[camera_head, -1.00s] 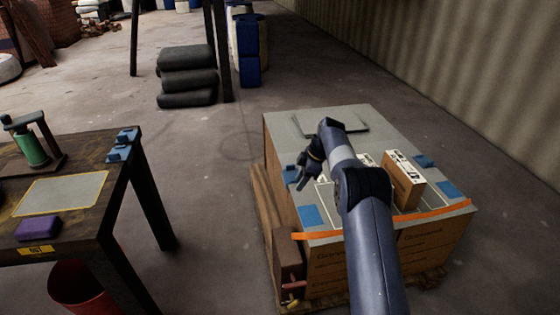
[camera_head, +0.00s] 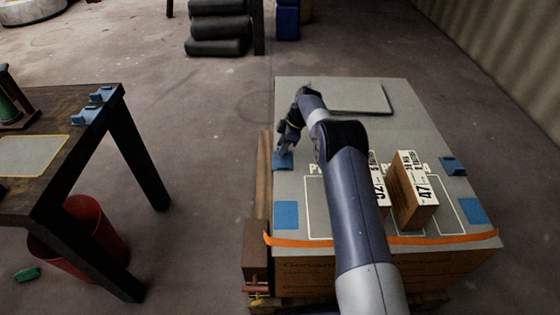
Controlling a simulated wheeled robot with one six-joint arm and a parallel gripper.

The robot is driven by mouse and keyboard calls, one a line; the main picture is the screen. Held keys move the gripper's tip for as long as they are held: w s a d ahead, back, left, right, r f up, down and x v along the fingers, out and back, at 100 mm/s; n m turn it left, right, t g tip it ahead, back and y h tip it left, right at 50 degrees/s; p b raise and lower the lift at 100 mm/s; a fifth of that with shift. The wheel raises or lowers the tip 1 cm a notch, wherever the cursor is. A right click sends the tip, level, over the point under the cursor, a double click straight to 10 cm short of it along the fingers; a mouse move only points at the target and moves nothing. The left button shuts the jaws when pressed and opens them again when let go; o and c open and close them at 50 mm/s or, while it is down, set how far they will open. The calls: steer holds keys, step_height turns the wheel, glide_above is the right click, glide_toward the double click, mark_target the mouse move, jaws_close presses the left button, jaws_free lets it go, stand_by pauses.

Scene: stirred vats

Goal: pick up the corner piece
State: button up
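Two blue corner pieces lie on the wooden table at left, one (camera_head: 101,95) behind the other (camera_head: 85,114). Another raised blue piece (camera_head: 453,166) sits at the right edge of the carton stack's grey top (camera_head: 420,105). My gripper (camera_head: 283,152) points down at the left edge of that top, just over a blue square (camera_head: 282,163). Whether this square is a flat patch or a piece is unclear. The fingers are small and dark, so their opening and any contact cannot be told.
Two upright cartons (camera_head: 412,192) stand on the top, one partly behind my arm. Flat blue patches mark the front left (camera_head: 286,214) and front right (camera_head: 472,210). An orange strap (camera_head: 330,242) crosses the front edge. A grey lid (camera_head: 355,98) lies behind. A red bucket (camera_head: 88,235) stands under the table.

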steer(key=shift+f, duration=0.1)
steer(key=shift+c, duration=0.2)
jaws_close()
step_height(320, 180, up, 10)
steer(key=p, duration=0.1)
steer(key=shift+p, duration=0.35)
stand_by(0.3)
